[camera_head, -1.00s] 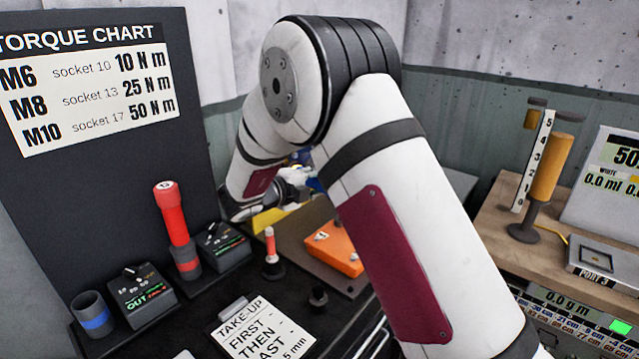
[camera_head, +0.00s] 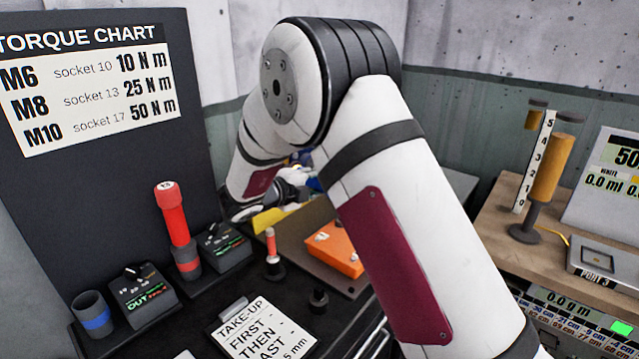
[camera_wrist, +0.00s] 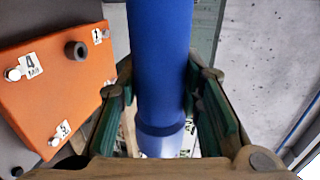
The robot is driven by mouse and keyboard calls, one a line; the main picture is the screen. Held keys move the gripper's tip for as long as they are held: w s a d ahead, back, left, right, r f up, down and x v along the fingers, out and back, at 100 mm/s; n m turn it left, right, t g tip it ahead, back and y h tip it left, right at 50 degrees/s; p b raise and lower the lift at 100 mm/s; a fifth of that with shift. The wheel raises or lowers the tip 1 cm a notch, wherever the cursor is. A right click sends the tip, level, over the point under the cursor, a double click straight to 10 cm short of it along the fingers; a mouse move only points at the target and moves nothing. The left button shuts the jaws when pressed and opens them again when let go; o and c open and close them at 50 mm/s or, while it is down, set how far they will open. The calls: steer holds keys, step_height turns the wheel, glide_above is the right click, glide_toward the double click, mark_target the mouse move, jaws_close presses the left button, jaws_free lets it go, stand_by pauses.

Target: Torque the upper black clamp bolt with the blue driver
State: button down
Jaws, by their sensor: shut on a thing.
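The blue driver (camera_wrist: 160,60) stands between the jaws of my gripper (camera_wrist: 165,120) in the wrist view, a long blue shaft with a lighter lower part. My gripper is shut on it. In the head view my arm hides most of the gripper, and only a small bit of blue (camera_head: 313,184) shows beside the arm. The orange block (camera_wrist: 55,75) lies left of the driver, with numbered tags, pale bolt heads and a dark round boss. It also shows in the head view (camera_head: 335,248). I cannot make out the upper black clamp bolt; the driver's tip is hidden.
A red driver (camera_head: 172,215) stands in a holder at left, near a blue-banded empty holder (camera_head: 93,314) and two dark control boxes (camera_head: 142,298). A torque chart (camera_head: 90,85) stands behind.

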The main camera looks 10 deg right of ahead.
steer(key=shift+a+r, duration=0.1)
steer(key=shift+r, duration=0.05)
steer(key=shift+s+d+p, duration=0.75)
steer(key=shift+s+d, duration=0.05)
steer(key=shift+s, duration=0.2)
steer(key=shift+s+d+p, duration=0.75)
steer(key=shift+s+d, duration=0.05)
steer(key=shift+s, duration=0.2)
